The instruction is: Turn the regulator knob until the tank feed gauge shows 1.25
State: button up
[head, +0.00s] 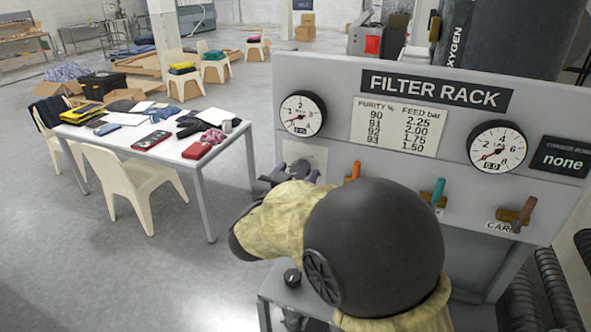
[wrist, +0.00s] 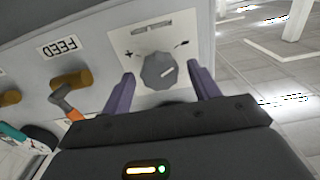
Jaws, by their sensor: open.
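The grey regulator knob (wrist: 158,70) sits on a white plate with plus and minus marks. It also shows partly in the head view (head: 300,168). My gripper (wrist: 160,73) is open, its two purple fingers on either side of the knob. In the head view my gripper (head: 292,176) is at the panel, partly hidden by my arm. The left gauge (head: 302,114) is above the knob, its needle pointing lower left; its label and small readout are too small to read surely. The right gauge (head: 496,147) reads about 0.0.
The filter rack panel (head: 345,78) carries a purity and feed chart (head: 399,127). Orange (head: 352,170), teal (head: 438,191) and brown (head: 523,212) levers line its lower part. A cluttered table (head: 140,150) stands left, with open floor between.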

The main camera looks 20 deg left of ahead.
jog(key=c, duration=1)
jog(key=shift+f+m+b, duration=0.1)
jog(key=shift+m+b, duration=0.2)
jog(key=shift+b, duration=0.35)
jog(key=shift+f+m+b, duration=0.15)
jog(key=shift+m+b, duration=0.65)
jog(key=shift+b, duration=0.45)
jog(key=m+b, duration=0.3)
jog(key=b, duration=0.2)
jog(key=shift+d+m, duration=0.1)
jog(key=shift+m, duration=0.2)
jog(key=m+b, duration=0.2)
jog(key=b, duration=0.1)
jog(key=m+b, duration=0.2)
jog(key=shift+m, duration=0.4)
jog(key=shift+r+b, duration=0.2)
jog(key=shift+b, duration=0.1)
